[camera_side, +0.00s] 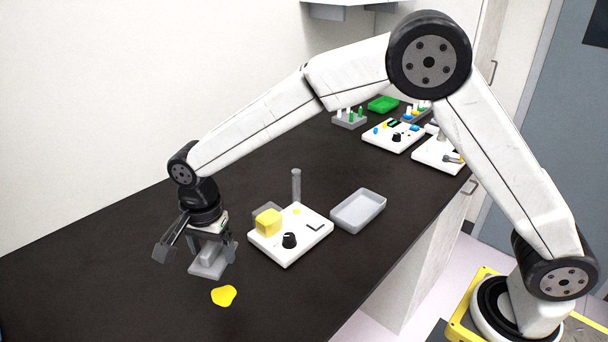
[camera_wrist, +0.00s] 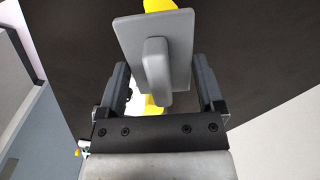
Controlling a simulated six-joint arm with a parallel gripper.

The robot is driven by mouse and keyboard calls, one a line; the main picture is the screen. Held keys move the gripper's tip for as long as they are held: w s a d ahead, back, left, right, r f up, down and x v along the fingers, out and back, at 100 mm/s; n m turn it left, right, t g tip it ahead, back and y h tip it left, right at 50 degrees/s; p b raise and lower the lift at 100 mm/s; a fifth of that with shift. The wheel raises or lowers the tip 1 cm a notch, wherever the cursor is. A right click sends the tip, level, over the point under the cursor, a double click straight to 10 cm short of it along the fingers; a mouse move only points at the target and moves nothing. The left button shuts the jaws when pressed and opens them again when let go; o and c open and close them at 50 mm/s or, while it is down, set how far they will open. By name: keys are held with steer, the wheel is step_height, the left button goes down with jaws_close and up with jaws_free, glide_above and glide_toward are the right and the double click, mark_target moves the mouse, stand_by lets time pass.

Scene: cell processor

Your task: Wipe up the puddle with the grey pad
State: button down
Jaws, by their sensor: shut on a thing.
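The grey pad (camera_side: 206,269), a flat plate with a raised handle, is under my gripper (camera_side: 213,248) at the left of the side view. In the wrist view the pad (camera_wrist: 181,32) extends beyond my gripper (camera_wrist: 160,80). The yellow puddle (camera_side: 224,296) lies on the dark counter, just in front of the pad in the side view, apart from it there. In the wrist view the pad hides part of the puddle (camera_wrist: 158,5). Whether the pad touches the counter I cannot tell.
A white device (camera_side: 290,250) with a yellow block (camera_side: 268,222) and black knob stands close right of my gripper. A grey tray (camera_side: 358,210) is farther right. More devices and a green tray (camera_side: 383,104) stand at the back. The counter (camera_side: 90,270) is clear at left.

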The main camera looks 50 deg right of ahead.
steer(key=shift+f, duration=0.6)
steer(key=shift+f, duration=0.15)
steer(key=shift+f, duration=2.85)
